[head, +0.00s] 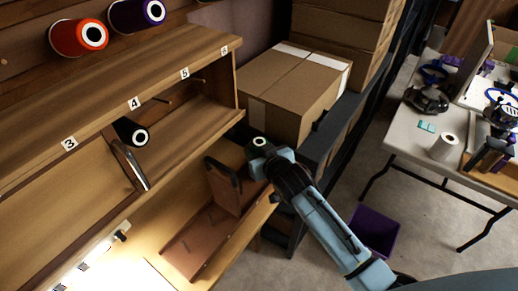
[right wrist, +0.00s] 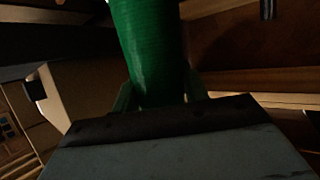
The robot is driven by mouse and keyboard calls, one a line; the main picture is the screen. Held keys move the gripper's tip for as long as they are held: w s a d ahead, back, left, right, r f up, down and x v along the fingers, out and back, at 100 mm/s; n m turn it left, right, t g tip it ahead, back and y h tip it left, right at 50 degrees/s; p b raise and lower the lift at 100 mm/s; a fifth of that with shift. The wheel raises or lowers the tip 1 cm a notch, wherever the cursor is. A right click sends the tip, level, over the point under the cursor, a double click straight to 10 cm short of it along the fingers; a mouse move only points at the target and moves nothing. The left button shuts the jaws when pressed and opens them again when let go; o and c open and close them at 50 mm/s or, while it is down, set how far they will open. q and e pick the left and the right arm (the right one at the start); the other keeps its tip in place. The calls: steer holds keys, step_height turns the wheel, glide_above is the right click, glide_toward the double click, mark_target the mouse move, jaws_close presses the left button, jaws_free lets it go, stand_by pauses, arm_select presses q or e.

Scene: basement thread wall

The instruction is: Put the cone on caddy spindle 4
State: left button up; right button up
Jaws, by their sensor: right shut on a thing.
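My right gripper (head: 262,154) is shut on a green cone (right wrist: 150,45). In the right wrist view the cone stands up between the two fingers. In the head view only the cone's dark green end with a pale ring (head: 259,142) shows, in front of the cardboard box and right of the shelf unit. A brown wooden piece with a slotted upright panel (head: 222,188), possibly part of the caddy, stands on the lit lower shelf, left of and below my gripper. No numbered caddy spindle can be made out. My left gripper is not in view.
The wooden shelf unit (head: 190,62) carries labels 3 to 6. A black cone (head: 132,132) sits below label 4. A red cone (head: 80,37) and a purple cone (head: 140,14) are above. A cardboard box (head: 292,90) is behind my gripper. A cluttered table (head: 400,126) stands right.

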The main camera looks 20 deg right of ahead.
steer(key=shift+f, duration=0.1)
stand_by(0.3)
steer(key=shift+f, duration=0.25)
steer(key=o, duration=1.2)
steer(key=shift+s, duration=0.1)
steer(key=p+v, duration=0.1)
steer(key=v, duration=1.2)
steer(key=shift+s+r+p, duration=0.1)
steer(key=shift+p, duration=0.25)
steer(key=shift+d, duration=0.1)
